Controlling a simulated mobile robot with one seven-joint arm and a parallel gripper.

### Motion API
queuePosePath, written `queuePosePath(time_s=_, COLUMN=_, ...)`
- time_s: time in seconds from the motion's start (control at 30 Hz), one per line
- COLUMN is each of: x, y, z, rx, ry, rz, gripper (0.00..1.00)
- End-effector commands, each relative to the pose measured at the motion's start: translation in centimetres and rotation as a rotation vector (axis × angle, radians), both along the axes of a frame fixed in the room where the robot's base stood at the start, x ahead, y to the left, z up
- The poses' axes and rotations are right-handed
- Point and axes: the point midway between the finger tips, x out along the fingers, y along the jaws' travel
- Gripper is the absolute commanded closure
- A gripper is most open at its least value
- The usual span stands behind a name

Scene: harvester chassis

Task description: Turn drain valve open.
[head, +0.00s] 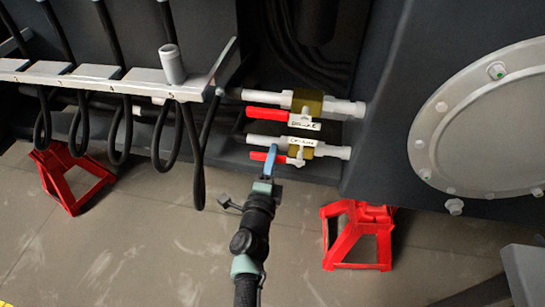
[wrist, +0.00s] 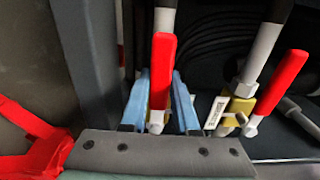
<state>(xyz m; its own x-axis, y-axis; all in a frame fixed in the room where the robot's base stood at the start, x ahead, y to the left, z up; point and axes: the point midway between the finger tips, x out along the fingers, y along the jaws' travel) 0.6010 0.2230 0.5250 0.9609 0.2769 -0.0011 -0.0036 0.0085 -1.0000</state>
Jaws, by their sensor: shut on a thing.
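Two pipe valves with brass bodies and red lever handles sit one above the other in the head view. My gripper (head: 270,164) comes from below with blue fingers at this handle. In the wrist view, the lower handle (wrist: 161,70) stands between the two blue fingers, and my gripper (wrist: 158,105) is shut on it. The upper valve (head: 308,103) has its own red handle (head: 267,114), also pointing left along its pipe.
Black hoses (head: 197,160) hang in loops left of the valves from a grey bracket (head: 100,76). Red stands (head: 358,237) are on the floor at both sides. A round bolted cover (head: 485,120) is at the right. The floor around my arm is clear.

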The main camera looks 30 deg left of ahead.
Motion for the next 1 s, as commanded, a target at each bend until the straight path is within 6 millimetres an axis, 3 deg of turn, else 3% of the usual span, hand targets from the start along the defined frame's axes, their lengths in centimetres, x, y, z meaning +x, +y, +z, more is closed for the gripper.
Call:
queuePosePath(time_s=0.33, x=0.0, y=0.0, z=0.0, rx=0.012, ry=0.003, rz=0.0, gripper=1.0)
queuePosePath(time_s=0.37, x=0.0, y=0.0, z=0.0, rx=0.012, ry=0.003, rz=0.0, gripper=0.66)
queuePosePath(time_s=0.5, x=0.0, y=0.0, z=0.1, rx=0.01, ry=0.003, rz=0.0, gripper=0.41)
queuePosePath(time_s=0.83, x=-0.2, y=0.0, z=0.1, rx=0.006, ry=0.002, rz=0.0, gripper=0.41)
queuePosePath(time_s=1.0, x=-1.7, y=-0.5, z=0.1, rx=0.006, ry=0.004, rz=-0.001, gripper=0.41)
